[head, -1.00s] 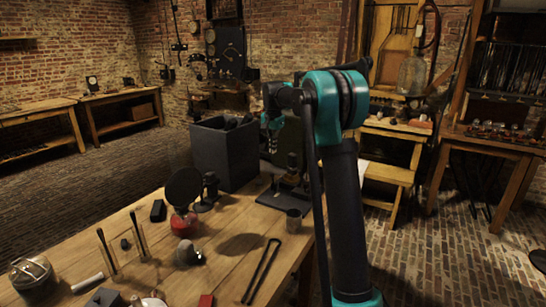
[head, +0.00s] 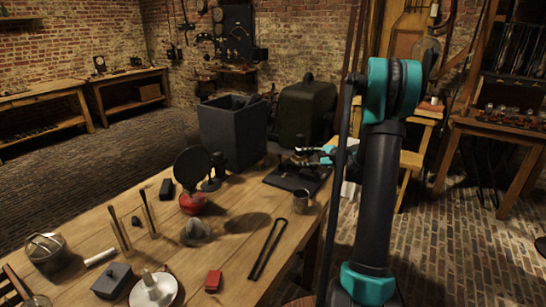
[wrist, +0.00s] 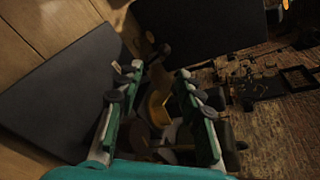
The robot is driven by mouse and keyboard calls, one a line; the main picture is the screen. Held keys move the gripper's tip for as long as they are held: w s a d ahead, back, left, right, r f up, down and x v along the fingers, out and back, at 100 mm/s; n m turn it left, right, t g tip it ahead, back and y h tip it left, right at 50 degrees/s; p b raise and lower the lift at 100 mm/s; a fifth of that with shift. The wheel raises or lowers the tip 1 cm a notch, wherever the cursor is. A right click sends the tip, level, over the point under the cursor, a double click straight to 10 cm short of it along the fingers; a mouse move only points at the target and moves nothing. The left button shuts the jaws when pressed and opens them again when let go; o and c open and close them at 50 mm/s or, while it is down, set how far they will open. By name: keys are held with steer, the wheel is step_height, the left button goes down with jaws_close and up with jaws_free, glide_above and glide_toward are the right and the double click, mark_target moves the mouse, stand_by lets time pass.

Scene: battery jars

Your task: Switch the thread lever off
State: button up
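A small dark device (head: 300,161) stands on a black base plate (head: 283,181) at the right end of the wooden table. I cannot make out a thread lever on it. My gripper (head: 322,153) is at the device's right side, its teal fingers partly hidden behind my arm. In the wrist view my gripper (wrist: 157,75) has its two fingers spread apart. A brass-coloured part (wrist: 158,106) and dark parts show between and beyond the fingers. The base plate (wrist: 62,92) fills the left of that view. I cannot tell whether a finger touches the device.
A grey open box (head: 232,137) and a dark green case (head: 306,110) stand behind the device. A metal cup (head: 301,201) is in front of it.

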steer(key=shift+t, duration=0.3)
steer(key=x, duration=1.6)
steer(key=shift+w+a+r, duration=0.15)
steer(key=shift+a, duration=0.05)
jaws_close()
